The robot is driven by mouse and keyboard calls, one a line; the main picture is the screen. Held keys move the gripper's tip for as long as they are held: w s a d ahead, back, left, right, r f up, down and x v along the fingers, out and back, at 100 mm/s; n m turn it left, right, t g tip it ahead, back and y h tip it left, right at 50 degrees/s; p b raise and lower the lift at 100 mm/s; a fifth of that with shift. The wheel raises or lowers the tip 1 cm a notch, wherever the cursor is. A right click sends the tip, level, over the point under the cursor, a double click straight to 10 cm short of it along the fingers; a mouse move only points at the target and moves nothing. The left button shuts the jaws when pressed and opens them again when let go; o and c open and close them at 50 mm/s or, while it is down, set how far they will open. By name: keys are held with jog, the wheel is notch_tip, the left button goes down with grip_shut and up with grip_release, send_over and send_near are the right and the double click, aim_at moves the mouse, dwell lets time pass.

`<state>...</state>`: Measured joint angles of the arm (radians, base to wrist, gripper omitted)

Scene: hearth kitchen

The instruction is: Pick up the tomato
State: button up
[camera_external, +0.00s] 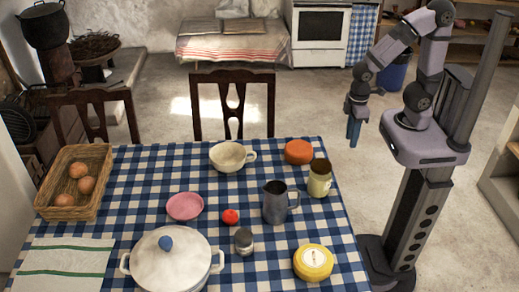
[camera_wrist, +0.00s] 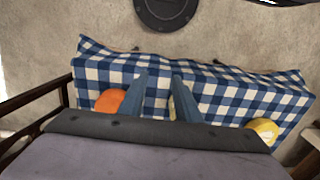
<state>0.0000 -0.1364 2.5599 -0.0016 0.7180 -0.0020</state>
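The tomato (camera_external: 231,216) is small, round and red. It lies on the blue-and-white checked tablecloth (camera_external: 150,165) near the middle of the table, between a pink dish and a dark grey jug. My gripper (camera_external: 353,138) hangs in the air to the right of the table's far right corner, well away from the tomato and pointing down. In the wrist view its two blue fingers (camera_wrist: 160,84) stand apart with only cloth showing between them. I cannot make out the tomato in the wrist view.
Close to the tomato are the pink dish (camera_external: 185,206), grey jug (camera_external: 276,203), small shaker (camera_external: 244,242) and lidded white pot (camera_external: 172,262). A cup (camera_external: 229,157), orange round (camera_external: 299,151), cream jug (camera_external: 319,179) and yellow round (camera_external: 313,262) stand around. A basket (camera_external: 95,160) is left.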

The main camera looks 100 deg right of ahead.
jog(key=o, duration=0.8)
jog(key=shift+r, duration=0.1)
